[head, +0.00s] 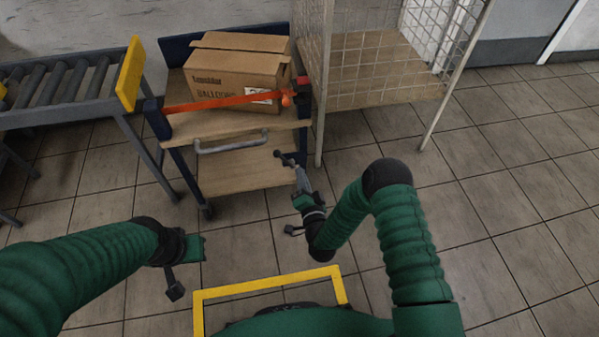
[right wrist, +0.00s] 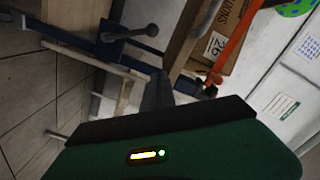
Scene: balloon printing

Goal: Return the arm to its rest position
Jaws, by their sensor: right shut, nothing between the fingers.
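My right arm is green and bends at a dark elbow in the head view. Its right gripper (head: 291,165) points away from me, just right of the trolley's lower shelf. The gripper is shut and empty, and its dark fingers (right wrist: 157,92) also show in the right wrist view. My left gripper (head: 180,268) is at the lower left, over the floor in front of the trolley.
A roller conveyor (head: 50,90) stands left, a wire cage (head: 375,60) right. A green spotted balloon (right wrist: 294,8) shows in the wrist view. The floor at right is clear.

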